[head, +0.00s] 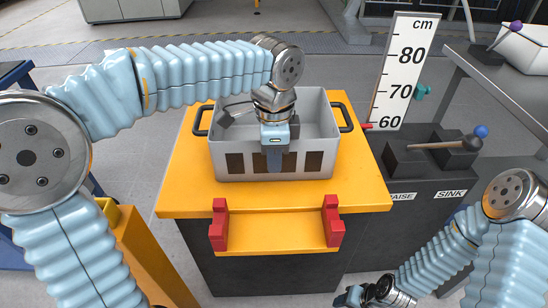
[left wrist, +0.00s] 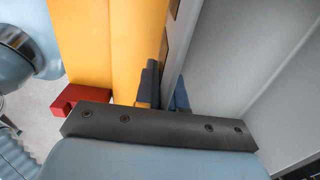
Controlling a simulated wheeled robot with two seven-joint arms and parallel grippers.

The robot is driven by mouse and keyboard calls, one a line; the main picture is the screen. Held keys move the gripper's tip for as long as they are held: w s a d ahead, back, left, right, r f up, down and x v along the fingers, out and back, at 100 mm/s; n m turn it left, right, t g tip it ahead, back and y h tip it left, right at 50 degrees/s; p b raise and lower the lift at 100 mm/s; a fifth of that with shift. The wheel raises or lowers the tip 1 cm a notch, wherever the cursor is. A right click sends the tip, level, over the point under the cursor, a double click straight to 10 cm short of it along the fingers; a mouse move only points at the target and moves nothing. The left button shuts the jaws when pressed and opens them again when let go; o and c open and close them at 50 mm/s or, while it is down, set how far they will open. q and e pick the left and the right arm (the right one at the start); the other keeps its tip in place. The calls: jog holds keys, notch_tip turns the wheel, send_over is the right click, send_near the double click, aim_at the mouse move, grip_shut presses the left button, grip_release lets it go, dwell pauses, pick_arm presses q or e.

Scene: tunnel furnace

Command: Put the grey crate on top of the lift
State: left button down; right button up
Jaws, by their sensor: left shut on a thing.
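The grey crate (head: 325,128), with black side handles and dark rectangles on its front, sits on the yellow top of the lift (head: 365,190). My left gripper (head: 274,160) reaches over the crate and is shut on its near wall. In the left wrist view, the fingers (left wrist: 162,90) straddle the crate's thin wall (left wrist: 182,50), with the yellow lift top (left wrist: 105,45) beside it. My right gripper (head: 365,294) is low at the bottom edge, apart from the crate, and its fingers are too small and dark to read.
Two red blocks (head: 218,228) (head: 333,225) stand on the lift's near yellow ledge. To the right are a lever with a blue knob (head: 480,131), labels RAISE and SINK, and a cm scale (head: 402,70) with a red pointer near 60. A grey bench (head: 490,75) stands far right.

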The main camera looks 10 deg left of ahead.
pick_arm(q)
jog(key=c, duration=1.7)
grip_release()
jog(key=shift+f, duration=0.1)
jog(key=o, duration=0.5)
jog(key=shift+c, duration=0.2)
notch_tip(320, 180, up, 12)
jog(key=p, duration=0.2)
jog(key=shift+r+p, duration=0.2)
jog(key=shift+p, duration=0.2)
